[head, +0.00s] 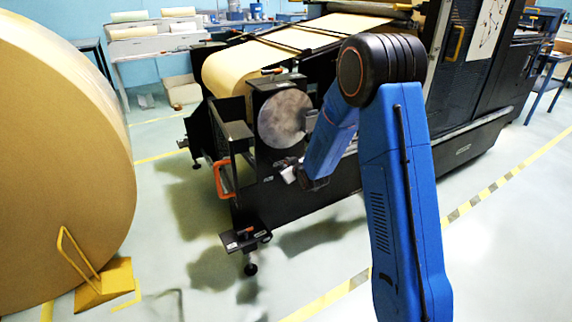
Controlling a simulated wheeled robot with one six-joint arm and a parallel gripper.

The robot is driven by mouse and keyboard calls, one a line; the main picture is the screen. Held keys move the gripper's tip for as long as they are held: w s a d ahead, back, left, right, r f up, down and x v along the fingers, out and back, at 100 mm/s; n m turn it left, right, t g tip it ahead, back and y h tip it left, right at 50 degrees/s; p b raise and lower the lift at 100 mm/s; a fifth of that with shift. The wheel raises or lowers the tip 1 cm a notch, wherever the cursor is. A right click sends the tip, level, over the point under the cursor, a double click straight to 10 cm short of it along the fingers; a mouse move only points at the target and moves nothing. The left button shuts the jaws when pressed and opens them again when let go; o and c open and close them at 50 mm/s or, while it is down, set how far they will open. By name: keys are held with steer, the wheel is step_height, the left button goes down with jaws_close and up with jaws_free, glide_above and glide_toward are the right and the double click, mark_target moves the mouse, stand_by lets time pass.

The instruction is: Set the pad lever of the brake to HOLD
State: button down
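The brake shows as a round grey metal disc (284,118) on the black end frame of the unwind stand. A small grey block sits at the disc's right edge, partly behind my arm. I cannot make out for certain which part is the pad lever or how it is set. My gripper (290,172) is just below the disc, in front of the black frame. Its fingers are too small and dark to tell whether they are open or touching anything.
An orange handle (222,180) sticks out left of the disc. A small black shelf (245,238) juts out low in front. A large kraft roll (60,150) with a yellow chock (103,284) stands at the left. Open floor (180,225) lies between roll and machine.

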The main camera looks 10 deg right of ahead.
steer(key=shift+f, duration=0.15)
steer(key=shift+s+a+f+n+h, duration=0.3)
steer(key=shift+a+f+n, duration=0.15)
steer(key=shift+f+n, duration=0.2)
step_height(320, 180, down, 7)
steer(key=n+t+h, duration=0.3)
steer(key=n, duration=0.3)
steer(key=shift+d, duration=0.15)
steer(key=shift+d+f, duration=0.15)
steer(key=shift+f, duration=0.1)
steer(key=c, duration=1.7)
jaws_free()
steer(key=shift+f, duration=0.15)
steer(key=shift+w+d, duration=0.1)
